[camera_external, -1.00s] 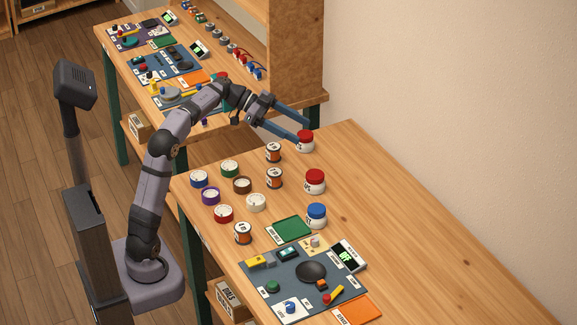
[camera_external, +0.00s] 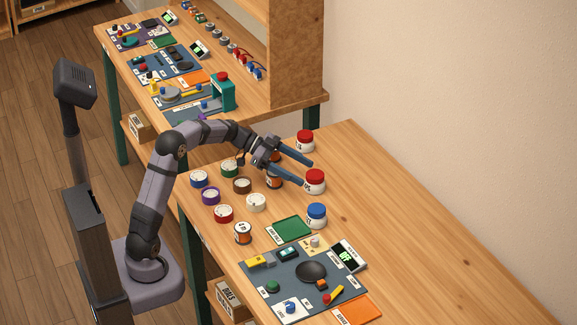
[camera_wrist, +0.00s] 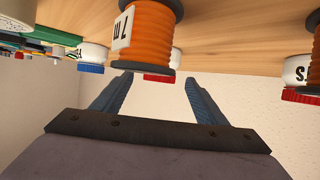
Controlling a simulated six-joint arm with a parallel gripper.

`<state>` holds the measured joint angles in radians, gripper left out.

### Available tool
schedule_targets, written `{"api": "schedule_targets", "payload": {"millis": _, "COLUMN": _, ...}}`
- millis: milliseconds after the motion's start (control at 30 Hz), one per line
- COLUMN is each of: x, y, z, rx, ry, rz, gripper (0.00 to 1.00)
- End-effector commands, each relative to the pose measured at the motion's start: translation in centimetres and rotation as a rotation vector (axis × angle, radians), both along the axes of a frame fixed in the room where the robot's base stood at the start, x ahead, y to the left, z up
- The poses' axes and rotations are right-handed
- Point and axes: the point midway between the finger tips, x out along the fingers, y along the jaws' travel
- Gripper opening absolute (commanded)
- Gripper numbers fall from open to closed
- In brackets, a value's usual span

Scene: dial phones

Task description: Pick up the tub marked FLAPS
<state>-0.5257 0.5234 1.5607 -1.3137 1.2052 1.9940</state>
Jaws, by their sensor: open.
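Three white tubs stand on the near table: a far red-lidded tub (camera_external: 305,141), a middle red-lidded tub (camera_external: 315,183) and a blue-lidded tub (camera_external: 316,216). Their labels are too small or cut off to read, so I cannot tell which is marked FLAPS. My gripper (camera_external: 306,174) is open and empty, its fingers pointing at the middle tub. In the upside-down wrist view, that tub's red lid (camera_wrist: 158,78) shows between the fingertips, mostly hidden by an orange spool (camera_wrist: 150,32). The far red-lidded tub (camera_wrist: 297,70) is at the right, the blue-lidded one (camera_wrist: 92,58) at the left.
An orange spool (camera_external: 274,183) stands under my gripper, partly hidden. Several round tins, such as a white one (camera_external: 256,202), stand to the left. A dark panel (camera_external: 262,283) with controls and a green pad (camera_external: 292,229) lie in front. The table's right side is clear.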

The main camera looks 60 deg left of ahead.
Motion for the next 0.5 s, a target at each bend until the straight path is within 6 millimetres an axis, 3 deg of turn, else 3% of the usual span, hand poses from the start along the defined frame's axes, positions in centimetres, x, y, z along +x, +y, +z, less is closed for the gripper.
{"api": "schedule_targets", "payload": {"millis": 267, "x": 0.5, "y": -0.6, "z": -0.3, "rx": -0.001, "ry": 0.001, "rz": 0.000, "gripper": 0.67}}
{"api": "schedule_targets", "payload": {"millis": 500, "x": 2.1, "y": -2.3, "z": -1.0, "rx": -0.001, "ry": 0.001, "rz": -0.003, "gripper": 0.67}}
